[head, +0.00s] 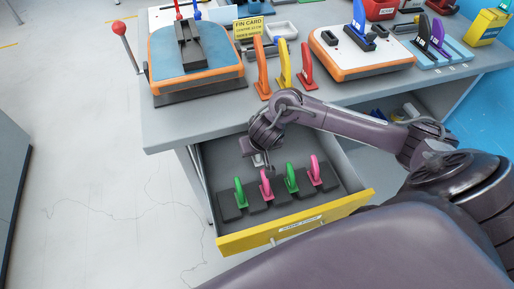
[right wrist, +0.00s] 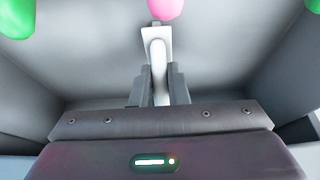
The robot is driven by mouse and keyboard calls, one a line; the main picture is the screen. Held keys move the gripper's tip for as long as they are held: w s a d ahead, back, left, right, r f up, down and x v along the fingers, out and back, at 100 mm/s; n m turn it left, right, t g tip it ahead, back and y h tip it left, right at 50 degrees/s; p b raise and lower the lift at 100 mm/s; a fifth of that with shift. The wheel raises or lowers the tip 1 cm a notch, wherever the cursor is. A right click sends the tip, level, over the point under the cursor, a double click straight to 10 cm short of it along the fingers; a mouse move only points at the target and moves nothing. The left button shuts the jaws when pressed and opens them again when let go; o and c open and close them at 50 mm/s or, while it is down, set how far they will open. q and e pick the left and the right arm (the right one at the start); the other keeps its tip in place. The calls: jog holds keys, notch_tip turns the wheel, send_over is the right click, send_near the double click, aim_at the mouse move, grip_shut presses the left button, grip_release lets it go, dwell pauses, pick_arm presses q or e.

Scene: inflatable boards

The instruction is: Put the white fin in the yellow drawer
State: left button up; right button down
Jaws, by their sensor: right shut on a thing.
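The yellow-fronted drawer (head: 360,197) is pulled out below the table. My right gripper (head: 258,160) reaches down into its back part, and the arm hides some of that area. In the right wrist view the gripper (right wrist: 160,85) is shut on the white fin (right wrist: 158,58), between its two dark fingers. A bit of the white fin (head: 258,159) shows below the gripper in the head view. I cannot tell whether the fin touches the drawer floor. My left gripper is not in view.
Green fins (head: 239,192) and pink fins (head: 266,183) stand in dark holders at the drawer's front. Orange, yellow (head: 284,66) and red fins stand near the table edge above. Two boards (head: 195,68) and a yellow card (head: 248,28) are on the table.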

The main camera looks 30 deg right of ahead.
jog(key=shift+f, duration=0.1)
jog(key=c, duration=1.4)
grip_release()
jog(key=shift+r, duration=0.2)
jog(key=p+v, duration=0.6)
jog(key=v, duration=0.5)
jog(key=shift+r+p, duration=0.4)
jog(key=shift+s, duration=0.15)
